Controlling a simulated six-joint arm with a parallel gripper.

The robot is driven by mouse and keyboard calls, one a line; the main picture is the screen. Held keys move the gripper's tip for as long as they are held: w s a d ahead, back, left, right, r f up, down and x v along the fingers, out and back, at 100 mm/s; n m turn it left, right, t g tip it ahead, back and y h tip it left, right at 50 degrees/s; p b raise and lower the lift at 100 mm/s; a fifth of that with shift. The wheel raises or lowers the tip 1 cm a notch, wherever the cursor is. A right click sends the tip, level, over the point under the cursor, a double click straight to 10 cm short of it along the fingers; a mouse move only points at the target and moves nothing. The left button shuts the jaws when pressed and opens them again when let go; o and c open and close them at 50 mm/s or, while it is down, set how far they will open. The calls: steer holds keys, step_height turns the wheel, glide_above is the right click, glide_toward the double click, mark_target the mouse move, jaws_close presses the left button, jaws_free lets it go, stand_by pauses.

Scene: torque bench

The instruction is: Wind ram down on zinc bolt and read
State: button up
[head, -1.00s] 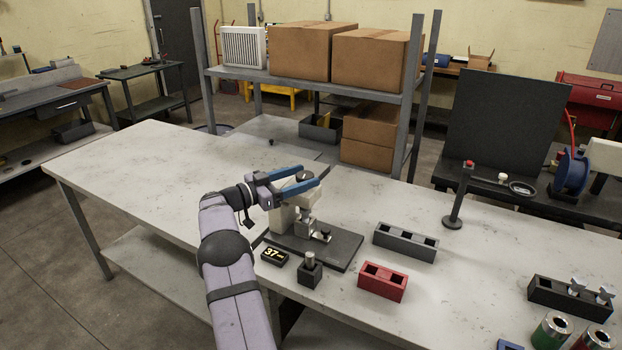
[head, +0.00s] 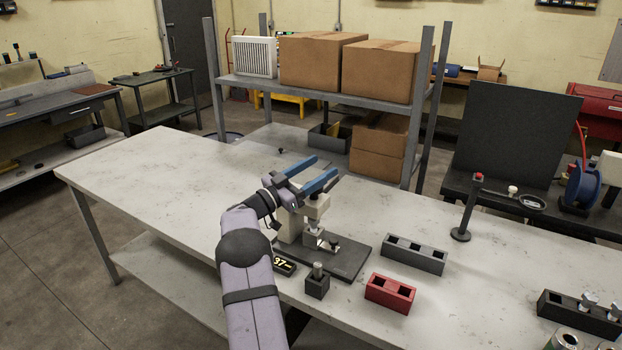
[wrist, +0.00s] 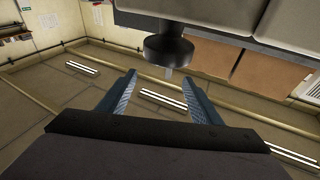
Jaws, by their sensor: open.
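The bench press (head: 291,228) is a pale body on a dark base plate (head: 349,262). Its head overhangs a small metal piece (head: 322,241); whether that is the zinc bolt, I cannot tell. The small yellow-digit readout (head: 284,266) seems to show 37, partly covered by my arm. My gripper (head: 321,170) is open and empty, its blue fingers above the press head. In the wrist view the fingers (wrist: 160,92) stand apart, with a dark round knob (wrist: 168,48) and its pale tip beyond and above them. My gripper hides the press top in the head view.
A dark holder (head: 575,316) with bolts is far right. Shelf boxes (head: 320,62) stand behind. The bench's left side is clear.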

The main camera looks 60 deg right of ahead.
steer(key=s+d+r+n+t+h+p, duration=0.25)
steer(key=r+n+t+h, duration=0.2)
steer(key=t, duration=0.25)
steer(key=n+t+y+p, duration=0.4)
steer(key=n+t+y, duration=0.4)
steer(key=t, duration=0.4)
glide_above(316, 205)
steer(key=d, duration=0.1)
steer(key=shift+m, duration=0.25)
steer(key=f, duration=0.4)
steer(key=s+f, duration=0.1)
steer(key=f, duration=0.2)
steer(key=shift+d, duration=0.2)
steer(key=f, duration=0.1)
steer(key=a+f+y, duration=0.1)
steer(key=shift+w+a+f, duration=0.15)
steer(key=shift+w+f, duration=0.2)
steer(key=shift+w, duration=0.05)
steer(key=shift+w+f, duration=0.1)
steer(key=shift+f, duration=0.1)
steer(key=shift+p+x, duration=1.05)
steer(key=shift+x, duration=1.4)
steer(key=shift+p+x, duration=0.45)
steer(key=shift+x, duration=0.75)
steer(key=shift+w, duration=0.1)
